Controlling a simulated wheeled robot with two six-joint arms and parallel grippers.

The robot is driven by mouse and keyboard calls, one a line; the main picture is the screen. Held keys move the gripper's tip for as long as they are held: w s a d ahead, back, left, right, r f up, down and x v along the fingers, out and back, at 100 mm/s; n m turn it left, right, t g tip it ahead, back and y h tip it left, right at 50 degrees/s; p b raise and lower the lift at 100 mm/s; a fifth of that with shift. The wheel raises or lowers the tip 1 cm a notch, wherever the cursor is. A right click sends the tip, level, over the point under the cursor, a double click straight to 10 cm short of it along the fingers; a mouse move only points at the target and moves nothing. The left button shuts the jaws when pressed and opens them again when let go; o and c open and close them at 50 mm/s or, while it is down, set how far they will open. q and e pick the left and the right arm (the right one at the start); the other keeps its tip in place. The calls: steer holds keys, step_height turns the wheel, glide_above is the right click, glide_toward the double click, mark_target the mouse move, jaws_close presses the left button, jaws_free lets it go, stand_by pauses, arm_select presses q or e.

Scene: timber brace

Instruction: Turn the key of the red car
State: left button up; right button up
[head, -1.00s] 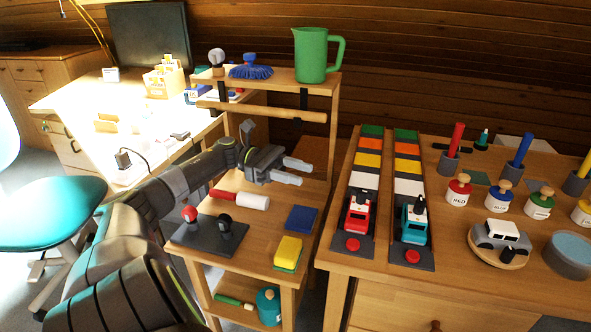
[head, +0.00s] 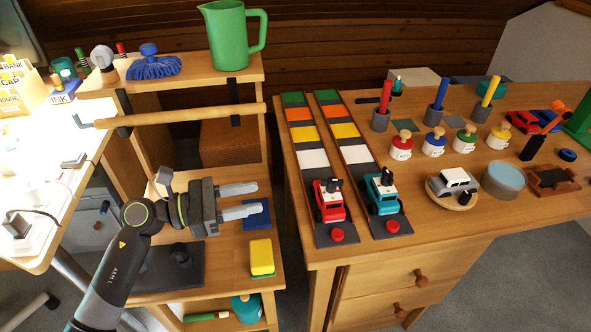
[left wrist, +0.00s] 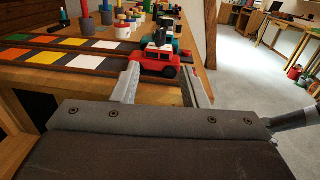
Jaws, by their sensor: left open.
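The red car (head: 329,203) stands on the lower end of the left dark strip on the right-hand desk, behind a red button (head: 337,235). A small black key-like knob (head: 333,185) stands up from its top. My left gripper (head: 258,198) is open and empty, left of the red car and over the small shelf by the desk. Its fingers point right, toward the car. In the left wrist view the red car (left wrist: 158,64) shows beyond and between the two open fingers (left wrist: 160,76), apart from them. My right gripper is not in view.
A teal car (head: 382,195) stands on the strip just right of the red one. A blue pad (head: 257,213) and a yellow sponge (head: 262,258) lie on the shelf near the gripper. The desk's left edge (head: 292,220) lies between gripper and car.

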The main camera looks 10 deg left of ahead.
arm_select(q)
steer(key=p, duration=0.1)
glide_toward(324, 184)
steer(key=p+x, duration=0.1)
steer(key=x, duration=0.9)
steer(key=shift+w+d, duration=0.1)
steer(key=shift+d, duration=0.1)
steer(key=shift+x, duration=0.75)
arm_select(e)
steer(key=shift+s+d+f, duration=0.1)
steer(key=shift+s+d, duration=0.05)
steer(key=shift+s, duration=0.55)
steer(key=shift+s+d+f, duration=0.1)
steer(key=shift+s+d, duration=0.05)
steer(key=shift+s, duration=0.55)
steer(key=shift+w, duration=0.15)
arm_select(q)
steer(key=shift+f, duration=0.1)
jaws_close()
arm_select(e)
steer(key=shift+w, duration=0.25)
